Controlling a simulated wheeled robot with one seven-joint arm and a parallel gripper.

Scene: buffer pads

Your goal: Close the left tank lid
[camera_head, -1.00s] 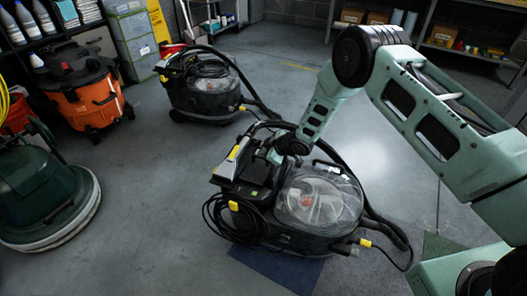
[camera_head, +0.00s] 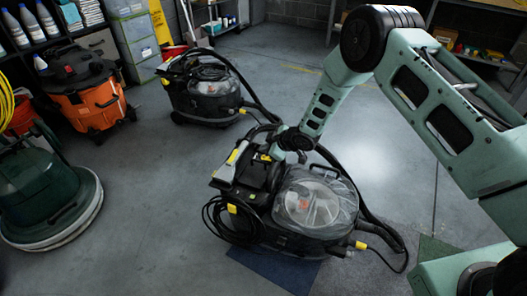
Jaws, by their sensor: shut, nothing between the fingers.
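A black carpet-cleaning machine (camera_head: 285,236) stands on the floor in the middle of the view. Its left part is a dark tank section (camera_head: 256,176) with yellow details and a pale grey piece at its upper left. Whether a lid there is raised or down is hard to tell. Its right part has a clear domed cover (camera_head: 316,202), which looks seated. My gripper (camera_head: 277,152) is small and dark-shadowed below my pale green wrist, just above the back of the left section. It appears shut and empty; its fingertips are partly hidden, and contact cannot be told.
Black hoses arch behind the machine and run down its right side. A cable coil (camera_head: 228,219) hangs at its left. A similar machine (camera_head: 204,92) stands behind, with an orange vacuum (camera_head: 88,104) and green floor scrubber (camera_head: 45,195) at left. Open floor lies between.

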